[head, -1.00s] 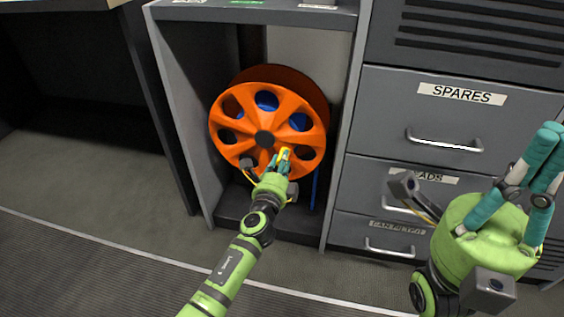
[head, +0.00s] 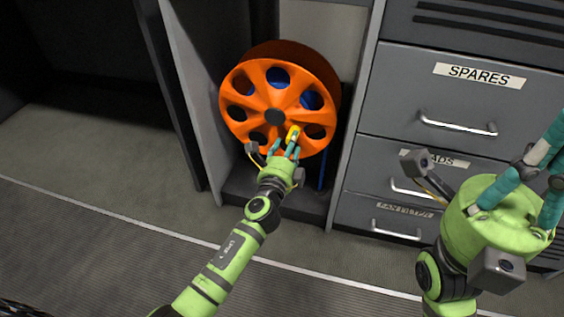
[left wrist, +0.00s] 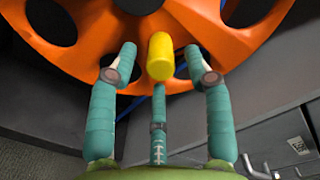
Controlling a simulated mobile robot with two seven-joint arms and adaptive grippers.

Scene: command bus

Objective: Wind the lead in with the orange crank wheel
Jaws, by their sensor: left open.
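The orange crank wheel (head: 262,104) stands upright in an open bay of the cabinet, with blue lead showing through its round holes. Its yellow handle (head: 293,133) sticks out at the lower right of the wheel's face. My left gripper (head: 285,149) is at the lower part of the wheel, just below the handle. In the left wrist view the yellow handle (left wrist: 160,57) stands between the tips of the open teal fingers (left wrist: 160,75); I cannot tell whether any finger touches it. My right gripper (head: 540,165) is raised at the right, in front of the drawers, partly cut off by the frame edge.
A strip of blue lead (head: 322,170) hangs at the right inside the bay. Grey drawers with handles, one labelled SPARES (head: 478,76), stand to the right. The bay's side walls (head: 200,100) flank the wheel closely. The floor (head: 110,150) at the left is clear.

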